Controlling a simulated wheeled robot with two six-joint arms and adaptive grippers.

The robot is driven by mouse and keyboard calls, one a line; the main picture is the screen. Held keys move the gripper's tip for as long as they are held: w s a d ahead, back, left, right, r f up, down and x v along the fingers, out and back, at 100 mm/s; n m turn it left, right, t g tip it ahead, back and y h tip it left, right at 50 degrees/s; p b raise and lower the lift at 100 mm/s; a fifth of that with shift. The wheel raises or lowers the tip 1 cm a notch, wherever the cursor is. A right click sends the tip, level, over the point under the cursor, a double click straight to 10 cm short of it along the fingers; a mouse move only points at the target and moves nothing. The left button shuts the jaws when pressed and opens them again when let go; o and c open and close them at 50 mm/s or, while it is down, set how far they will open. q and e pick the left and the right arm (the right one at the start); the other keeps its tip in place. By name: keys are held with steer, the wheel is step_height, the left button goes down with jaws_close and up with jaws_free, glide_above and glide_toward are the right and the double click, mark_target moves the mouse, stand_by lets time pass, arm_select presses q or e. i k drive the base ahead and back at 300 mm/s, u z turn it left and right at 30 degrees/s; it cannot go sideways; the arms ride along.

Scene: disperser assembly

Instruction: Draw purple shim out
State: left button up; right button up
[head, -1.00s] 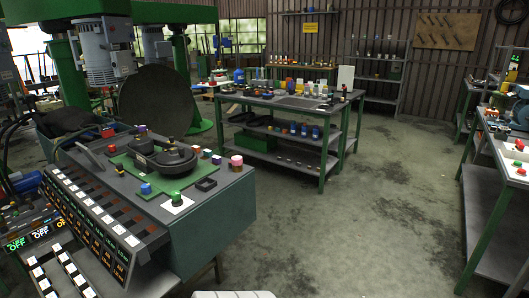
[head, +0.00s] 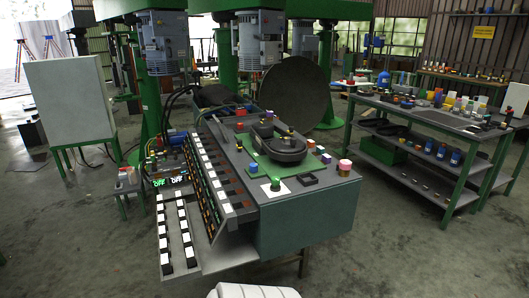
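I cannot clearly make out a purple shim at this size. A grey-green console (head: 312,222) stands in the middle of the head view. On its top, a green plate (head: 257,165) carries a dark round assembly (head: 280,148). A small purple-and-white block (head: 320,149) sits to the right of that assembly. I cannot tell whether either is the shim. Neither of my grippers is in view.
Slanted button panels (head: 176,237) run along the console's left side. A green-legged bench (head: 440,118) with bottles and tools stands at the right. Tall green machines with grey motors (head: 258,42) stand behind. The floor (head: 410,250) at the front right is clear.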

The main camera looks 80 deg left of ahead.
mark_target(326, 159)
steer(key=u, duration=2.1)
steer(key=i, duration=1)
